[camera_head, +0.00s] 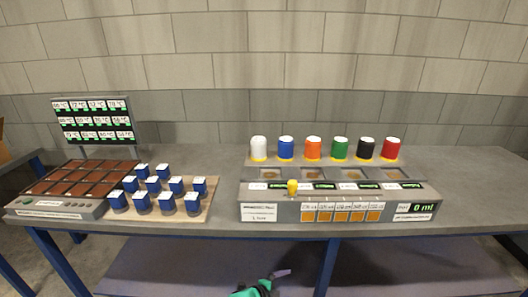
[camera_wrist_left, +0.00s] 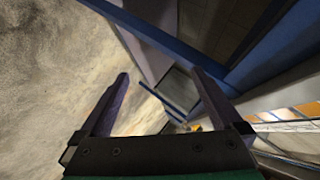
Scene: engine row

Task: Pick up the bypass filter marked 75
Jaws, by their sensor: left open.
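Several blue cylinders with white tops (camera_head: 167,202), likely the filters, stand in rows on a light wooden board (camera_head: 208,207) at the left of the bench in the head view. Marks on their tops are too small to read, so I cannot tell which one is 75. My left gripper (camera_head: 270,284) shows only partly at the bottom edge of the head view, in front of and below the bench top, well apart from the cylinders. In the left wrist view its two fingers (camera_wrist_left: 160,75) are spread with nothing between them. My right gripper is not in view.
Left of the board is a brown-celled tray (camera_head: 85,180) with a display panel (camera_head: 95,118) behind it. At the right is a grey dispenser unit (camera_head: 340,207) with several coloured canisters (camera_head: 312,149). Bare bench lies between. Blue legs (camera_head: 328,267) and a lower shelf (camera_head: 405,270) are below.

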